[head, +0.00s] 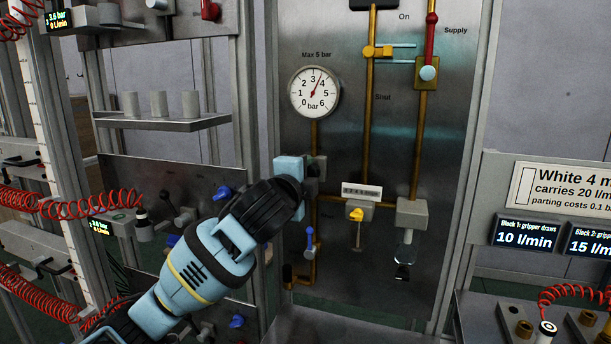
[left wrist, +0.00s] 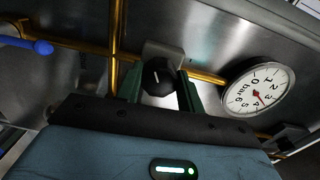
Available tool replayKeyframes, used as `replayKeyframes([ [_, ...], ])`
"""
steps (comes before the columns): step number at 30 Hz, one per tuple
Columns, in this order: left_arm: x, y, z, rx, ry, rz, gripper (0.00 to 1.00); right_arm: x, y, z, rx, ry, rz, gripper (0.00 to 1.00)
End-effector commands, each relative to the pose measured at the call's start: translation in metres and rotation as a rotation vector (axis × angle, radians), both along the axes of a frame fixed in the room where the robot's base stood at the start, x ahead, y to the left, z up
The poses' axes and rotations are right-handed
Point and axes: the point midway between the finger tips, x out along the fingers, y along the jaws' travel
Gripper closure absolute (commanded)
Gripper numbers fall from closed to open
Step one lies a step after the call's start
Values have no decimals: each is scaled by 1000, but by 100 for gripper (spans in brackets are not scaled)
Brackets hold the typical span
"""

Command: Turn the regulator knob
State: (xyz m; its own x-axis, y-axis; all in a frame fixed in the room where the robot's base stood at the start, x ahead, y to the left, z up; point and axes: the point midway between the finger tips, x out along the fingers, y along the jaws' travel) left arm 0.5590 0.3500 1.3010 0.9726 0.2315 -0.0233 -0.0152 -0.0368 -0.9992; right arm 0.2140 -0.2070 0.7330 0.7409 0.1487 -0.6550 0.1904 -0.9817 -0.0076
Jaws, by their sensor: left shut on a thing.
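The regulator knob (left wrist: 158,78) is black with a white mark and sits on a grey regulator body (left wrist: 163,52) in the left wrist view. My left gripper (left wrist: 160,88) has its two green fingers on either side of the knob, shut on it. In the head view my left gripper (head: 311,178) is at the brass pipe below the gauge, and its own body hides most of the knob. The round pressure gauge (head: 315,93), labelled "Max 5 bar", has its red needle a little past 3. The gauge also shows in the left wrist view (left wrist: 258,88). My right gripper is not in view.
Right of the gripper, the metal panel (head: 350,240) holds a yellow-handled valve (head: 356,214) and a red supply lever (head: 431,35). A blue-handled valve (head: 310,240) is just below the gripper. A shelf (head: 165,122) with grey cylinders and red coiled hoses (head: 90,208) are at left.

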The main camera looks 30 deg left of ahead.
Motion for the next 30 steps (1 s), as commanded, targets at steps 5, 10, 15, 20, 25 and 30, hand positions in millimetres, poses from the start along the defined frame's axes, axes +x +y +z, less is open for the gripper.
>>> replayKeyframes([
  [5,0,-1,0,17,4,-1,85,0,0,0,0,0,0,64],
  [10,0,-1,0,18,4,-2,85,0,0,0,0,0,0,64],
  [15,0,-1,0,17,4,-2,85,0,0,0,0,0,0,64],
  [20,0,-1,0,17,4,-1,43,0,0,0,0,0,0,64],
  [25,0,0,0,17,4,-1,41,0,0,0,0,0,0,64],
  [30,-2,-1,0,17,4,-1,41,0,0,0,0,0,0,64],
])
